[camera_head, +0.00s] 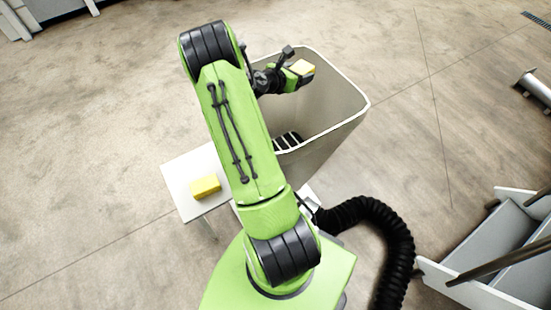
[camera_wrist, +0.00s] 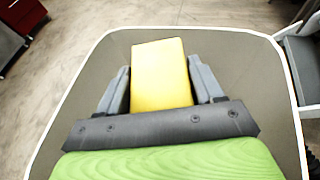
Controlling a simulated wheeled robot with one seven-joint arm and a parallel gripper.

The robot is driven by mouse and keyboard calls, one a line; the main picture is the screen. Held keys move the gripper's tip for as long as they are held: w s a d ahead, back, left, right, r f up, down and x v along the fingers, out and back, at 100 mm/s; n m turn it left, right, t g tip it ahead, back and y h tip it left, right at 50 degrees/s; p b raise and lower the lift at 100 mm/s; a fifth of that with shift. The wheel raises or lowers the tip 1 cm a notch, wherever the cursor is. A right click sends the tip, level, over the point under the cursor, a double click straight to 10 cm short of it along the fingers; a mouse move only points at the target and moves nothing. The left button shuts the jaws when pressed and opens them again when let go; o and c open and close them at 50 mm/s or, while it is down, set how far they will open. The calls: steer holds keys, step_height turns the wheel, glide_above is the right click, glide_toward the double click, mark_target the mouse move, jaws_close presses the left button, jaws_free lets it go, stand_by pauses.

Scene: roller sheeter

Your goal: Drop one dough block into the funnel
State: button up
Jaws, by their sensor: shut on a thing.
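My gripper (camera_head: 299,76) is shut on a yellow dough block (camera_head: 304,67). In the wrist view the block (camera_wrist: 160,75) sits between the two grey fingers. The gripper and block are over the open mouth of the large beige funnel (camera_head: 330,135), inside its white rim in the picture. The funnel's wall and rim (camera_wrist: 70,85) surround the block in the wrist view. How high the block is above the rim is hard to tell. A second yellow dough block (camera_head: 205,187) lies on a small white table left of my arm.
The small white table (camera_head: 177,180) stands left of the funnel. A black ribbed hose (camera_head: 400,250) curves on the right. A grey-white machine part (camera_head: 500,250) stands at the lower right.

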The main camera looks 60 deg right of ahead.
step_height(320, 180, down, 5)
steer(key=b, duration=0.5)
steer(key=shift+f, duration=0.15)
steer(key=o, duration=1.3)
steer(key=p+v, duration=0.3)
steer(key=v, duration=1.2)
steer(key=shift+w+a, duration=0.1)
steer(key=shift+a, duration=0.25)
